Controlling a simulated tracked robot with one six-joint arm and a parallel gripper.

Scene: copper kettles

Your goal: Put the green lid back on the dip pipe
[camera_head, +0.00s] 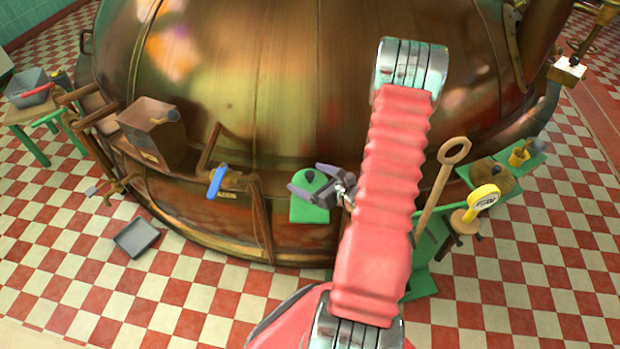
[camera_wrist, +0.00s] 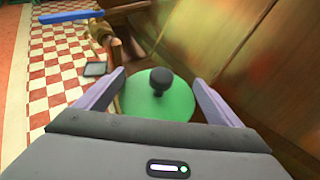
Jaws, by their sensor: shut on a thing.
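The green lid (camera_head: 309,208) has a dark round knob and shows in front of the copper kettle's lower side. In the wrist view the green lid (camera_wrist: 180,102) lies between the two fingers, its knob facing the camera. My gripper (camera_head: 306,178) is shut on the lid, one finger on either side; it also shows in the wrist view (camera_wrist: 158,77). I cannot make out the dip pipe in either view. What is under the lid is hidden, so I cannot tell whether it touches anything below.
The big copper kettle (camera_head: 280,90) fills the back. A blue-handled tap (camera_head: 217,181) and copper box (camera_head: 152,135) stick out to the left. A grey tray (camera_head: 136,237) lies on the checkered floor.

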